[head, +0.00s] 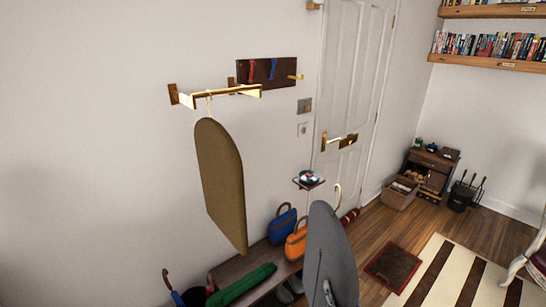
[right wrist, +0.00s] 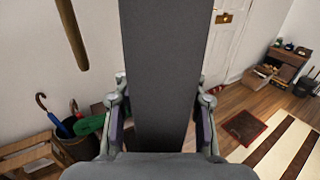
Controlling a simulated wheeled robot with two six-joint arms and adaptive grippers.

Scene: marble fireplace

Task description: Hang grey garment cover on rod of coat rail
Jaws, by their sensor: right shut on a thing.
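The grey garment cover (head: 332,245) is upright at the lower middle of the head view, its pale hook (head: 338,196) pointing up. My right gripper (right wrist: 160,125) is shut on the cover, with a finger on each side of it in the right wrist view; the cover (right wrist: 160,60) fills the middle there. In the head view the cover hides most of that gripper. The coat rail's rod (head: 225,92) is on the wall at upper left, above and left of the grey cover and apart from it. A brown garment cover (head: 220,180) hangs from the rod. My left gripper is not in view.
A dark peg board (head: 266,72) is on the wall beside the rail. A bench (head: 234,268) below carries a blue bag (head: 282,224), an orange bag (head: 297,240) and a green umbrella (head: 242,286). A small wall shelf (head: 308,181) and the door (head: 352,90) are to the right.

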